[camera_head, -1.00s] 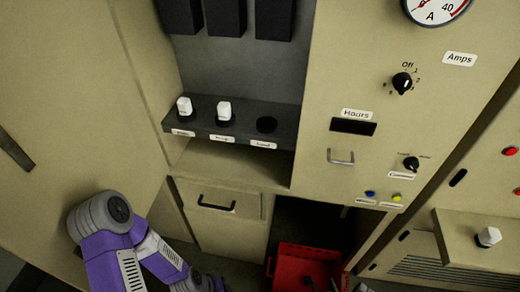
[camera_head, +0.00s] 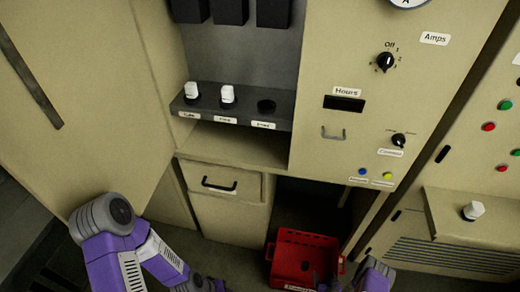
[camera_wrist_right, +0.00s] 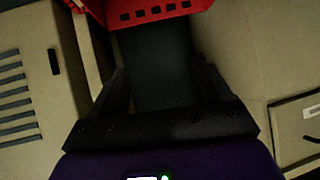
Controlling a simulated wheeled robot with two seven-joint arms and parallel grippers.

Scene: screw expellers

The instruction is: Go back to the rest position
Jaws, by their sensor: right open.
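My right gripper (camera_wrist_right: 160,82) is open in the right wrist view, with two dark fingers apart and nothing held between them. The red crate (camera_wrist_right: 160,14) is beyond the fingertips at the top of that view. In the head view my right gripper (camera_head: 326,283) is at the bottom edge, partly cut off, by the front of the red crate (camera_head: 290,240). My left arm comes in from the lower left, and its gripper is below the picture.
A beige cabinet has a black-handled drawer (camera_head: 220,185) and a dark shelf (camera_head: 235,110) with two white-topped fuses (camera_head: 227,94). A dark opening is behind the crate. A ledge with a white switch (camera_head: 473,210) juts out at right.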

